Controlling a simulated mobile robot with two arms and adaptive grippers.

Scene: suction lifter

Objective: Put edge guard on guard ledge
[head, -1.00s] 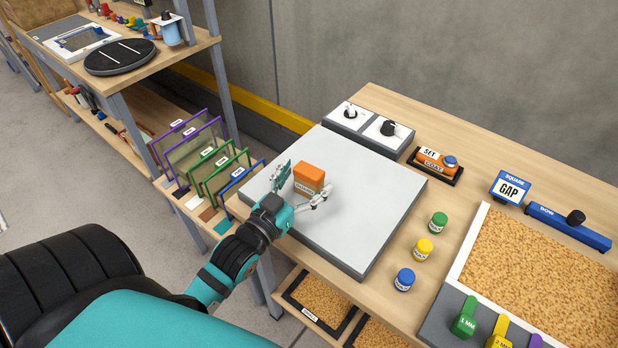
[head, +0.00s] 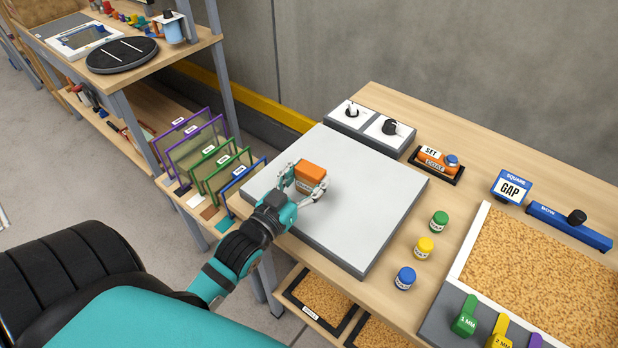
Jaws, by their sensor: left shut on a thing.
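A small orange block (head: 311,172) with a white label on its front sits at the left part of the grey plate (head: 365,190); the label is too small to read, and I take it to be the edge guard. My left gripper (head: 305,184) is shut on it, one finger on each side, partly hiding its lower front. The block looks upright and at or just above the plate; I cannot tell whether it touches. I cannot pick out a guard ledge with certainty. My right gripper is not in view.
Two grey knob boxes (head: 390,130) stand behind the plate. Green (head: 439,222), yellow and blue (head: 404,278) jars stand to its right, before a granule tray (head: 540,270). Framed panels (head: 215,160) stand in a low rack at left. The plate's right side is clear.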

